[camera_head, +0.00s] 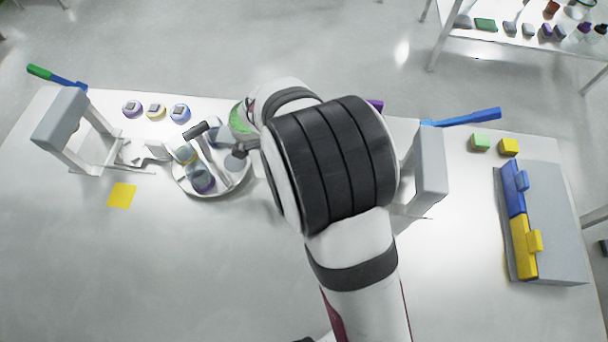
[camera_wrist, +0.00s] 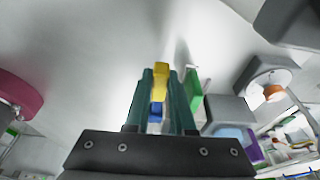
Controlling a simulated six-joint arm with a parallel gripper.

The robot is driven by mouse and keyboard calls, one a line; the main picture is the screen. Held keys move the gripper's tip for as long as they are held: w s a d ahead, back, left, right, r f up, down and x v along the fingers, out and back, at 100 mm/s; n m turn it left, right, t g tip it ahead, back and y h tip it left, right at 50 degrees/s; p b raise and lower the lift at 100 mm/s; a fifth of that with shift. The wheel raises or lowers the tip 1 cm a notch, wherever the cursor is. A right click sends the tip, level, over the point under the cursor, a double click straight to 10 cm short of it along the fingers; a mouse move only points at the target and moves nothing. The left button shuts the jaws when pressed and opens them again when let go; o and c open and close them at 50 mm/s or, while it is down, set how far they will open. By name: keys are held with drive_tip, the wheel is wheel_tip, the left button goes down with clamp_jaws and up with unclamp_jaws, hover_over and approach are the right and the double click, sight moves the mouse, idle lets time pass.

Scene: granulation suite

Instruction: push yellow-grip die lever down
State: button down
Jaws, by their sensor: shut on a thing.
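In the wrist view my gripper (camera_wrist: 160,75) has its two teal fingers closed on either side of a yellow grip (camera_wrist: 160,80). A short blue part (camera_wrist: 155,113), seemingly the die lever's arm, shows below the yellow between the fingers. The grip lies along the fingers, and its tip reaches slightly beyond them. In the head view my arm's large dark-banded wrist hides both the gripper and the yellow-grip lever. How far down the lever is cannot be told.
A green bar (camera_wrist: 194,90) stands close beside the right finger. Grey frames at left (camera_head: 62,117) and right (camera_head: 430,165) carry a green-grip lever (camera_head: 45,74) and a blue-grip lever (camera_head: 470,117). A round tray (camera_head: 213,190) holds several parts.

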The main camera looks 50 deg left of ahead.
idle(0.4)
drive_tip(key=c, duration=0.8)
unclamp_jaws()
drive_tip(key=shift+o, duration=0.2)
